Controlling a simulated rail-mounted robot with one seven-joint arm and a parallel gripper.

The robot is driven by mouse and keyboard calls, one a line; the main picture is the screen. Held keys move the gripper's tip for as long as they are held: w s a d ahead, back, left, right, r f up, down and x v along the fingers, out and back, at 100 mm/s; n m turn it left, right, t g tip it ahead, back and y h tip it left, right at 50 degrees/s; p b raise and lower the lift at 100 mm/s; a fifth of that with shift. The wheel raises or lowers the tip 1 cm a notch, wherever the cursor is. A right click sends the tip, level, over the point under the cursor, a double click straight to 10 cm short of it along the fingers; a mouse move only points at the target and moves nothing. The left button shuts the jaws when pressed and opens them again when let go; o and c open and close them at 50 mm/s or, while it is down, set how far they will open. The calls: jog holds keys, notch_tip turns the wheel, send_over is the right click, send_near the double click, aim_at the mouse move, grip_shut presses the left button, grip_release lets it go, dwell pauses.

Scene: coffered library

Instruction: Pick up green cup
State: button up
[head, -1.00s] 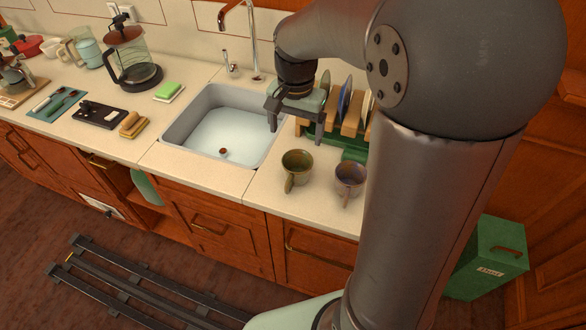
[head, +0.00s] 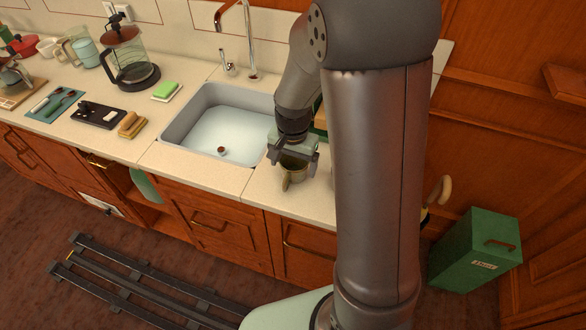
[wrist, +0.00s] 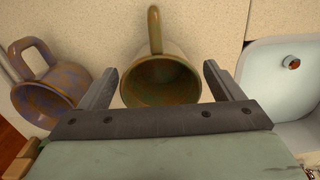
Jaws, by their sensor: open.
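The green cup (head: 292,172) stands on the counter to the right of the sink, its handle towards the front edge. In the wrist view the green cup (wrist: 160,80) shows its open mouth, with its handle at the top of the picture. My gripper (head: 291,157) is open and just above the cup, hiding part of its rim in the head view. In the wrist view the two fingers of my gripper (wrist: 160,85) lie on either side of the cup, with visible gaps. Whether they reach below the rim I cannot tell.
A purple-brown mug (wrist: 48,85) stands close to the left finger in the wrist view; my arm hides it in the head view. The sink (head: 215,125) is left of the cup. A sponge (head: 166,90) and a French press (head: 130,62) are farther left.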

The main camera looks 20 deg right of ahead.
jog(key=c, duration=1.2)
jog(key=shift+o, duration=0.2)
jog(key=shift+r, duration=0.15)
